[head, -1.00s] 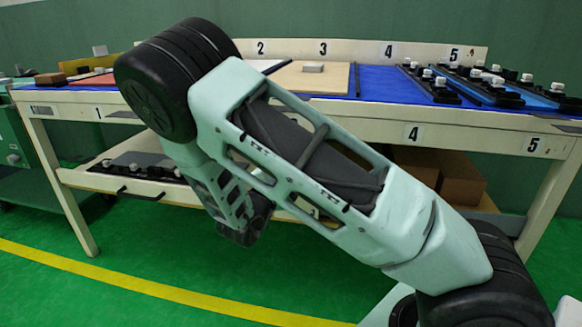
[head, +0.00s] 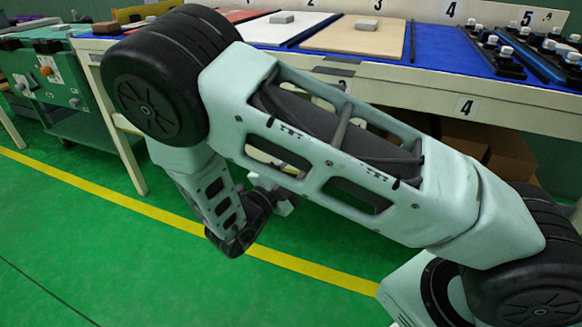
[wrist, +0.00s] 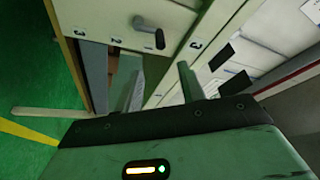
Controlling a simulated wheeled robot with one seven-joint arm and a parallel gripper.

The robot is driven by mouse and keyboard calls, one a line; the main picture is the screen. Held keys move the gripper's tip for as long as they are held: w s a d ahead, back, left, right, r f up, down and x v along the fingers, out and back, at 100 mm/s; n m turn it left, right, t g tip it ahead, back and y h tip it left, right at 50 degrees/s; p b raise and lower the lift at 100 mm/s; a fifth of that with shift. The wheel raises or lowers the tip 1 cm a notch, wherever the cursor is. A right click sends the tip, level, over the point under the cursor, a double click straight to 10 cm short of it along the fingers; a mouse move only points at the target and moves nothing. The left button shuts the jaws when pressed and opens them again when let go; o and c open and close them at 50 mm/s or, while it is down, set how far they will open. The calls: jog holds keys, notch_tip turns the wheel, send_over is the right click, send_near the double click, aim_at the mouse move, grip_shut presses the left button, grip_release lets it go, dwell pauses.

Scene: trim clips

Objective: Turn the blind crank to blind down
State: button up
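I cannot make out a blind or a blind crank for certain in either view. In the wrist view a dark grey peg-like handle (wrist: 160,38) stands out from a white panel beyond my fingers; I cannot tell whether it is the crank.
A long bench (head: 390,81) with numbered sections, boards and black clip fixtures (head: 495,55) runs across the back. A green cabinet (head: 45,75) with knobs stands at the left. Boxes (head: 515,155) sit under the bench. Green floor with a yellow line (head: 315,270) is clear in front.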

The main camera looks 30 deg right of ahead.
jog(key=shift+v, duration=1.15)
